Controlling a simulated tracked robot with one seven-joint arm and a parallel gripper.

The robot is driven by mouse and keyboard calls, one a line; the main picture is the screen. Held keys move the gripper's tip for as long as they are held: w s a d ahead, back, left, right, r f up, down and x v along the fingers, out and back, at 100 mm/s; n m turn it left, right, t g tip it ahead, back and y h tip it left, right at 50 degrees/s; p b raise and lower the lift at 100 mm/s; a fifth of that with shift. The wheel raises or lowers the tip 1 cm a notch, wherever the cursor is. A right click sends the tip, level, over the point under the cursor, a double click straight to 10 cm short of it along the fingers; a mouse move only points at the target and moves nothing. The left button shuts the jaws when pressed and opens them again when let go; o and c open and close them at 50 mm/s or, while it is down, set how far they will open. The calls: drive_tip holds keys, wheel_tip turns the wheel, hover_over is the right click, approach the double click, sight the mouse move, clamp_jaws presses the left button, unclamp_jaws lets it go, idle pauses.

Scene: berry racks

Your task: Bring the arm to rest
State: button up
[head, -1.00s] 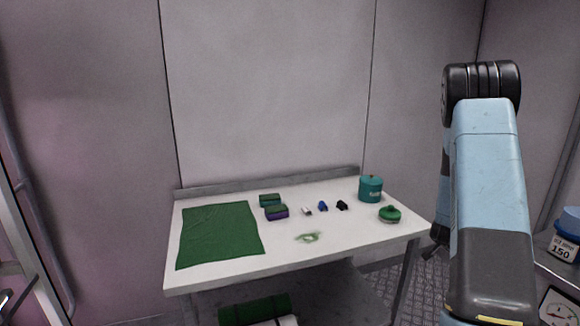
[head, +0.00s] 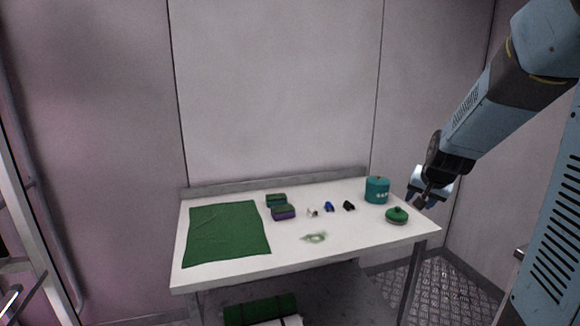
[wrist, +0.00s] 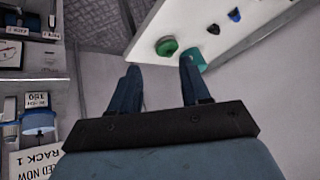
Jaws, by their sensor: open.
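My arm reaches in from the upper right of the head view. My gripper (head: 418,196) hangs at the right end of the white table (head: 228,272), close in the picture to the teal canister and the green lidded dish. In the wrist view my gripper (wrist: 162,82) shows two dark blue fingers spread apart with nothing between them. Beyond the fingertips the green dish (wrist: 166,47) and part of the teal canister (wrist: 195,60) show on the table. I cannot tell the exact gap between the fingers and the table edge.
On the table are a green cloth (head: 225,232), two sponge-like blocks (head: 283,212), small clips (head: 329,207), a green smear (head: 315,238), the canister (head: 377,190) and dish (head: 397,215). A rolled green bundle (head: 262,310) lies below. A shelf with a labelled jar (wrist: 38,118) stands left in the wrist view.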

drive_tip(key=s+a+r+n, duration=0.2)
drive_tip(key=s+a+r, duration=0.1)
drive_tip(key=s, duration=0.5)
drive_tip(key=s+a+r+n+g, duration=0.1)
drive_tip(key=s+a+r+n, duration=0.1)
drive_tip(key=s, duration=0.7)
drive_tip(key=s+a+r+n+y, duration=0.1)
drive_tip(key=s+a+r, duration=0.3)
drive_tip(key=s, duration=0.5)
drive_tip(key=shift+a+n+g, duration=0.3)
drive_tip(key=shift+a+n, duration=0.2)
drive_tip(key=shift+a, duration=0.7)
drive_tip(key=shift+d, duration=0.1)
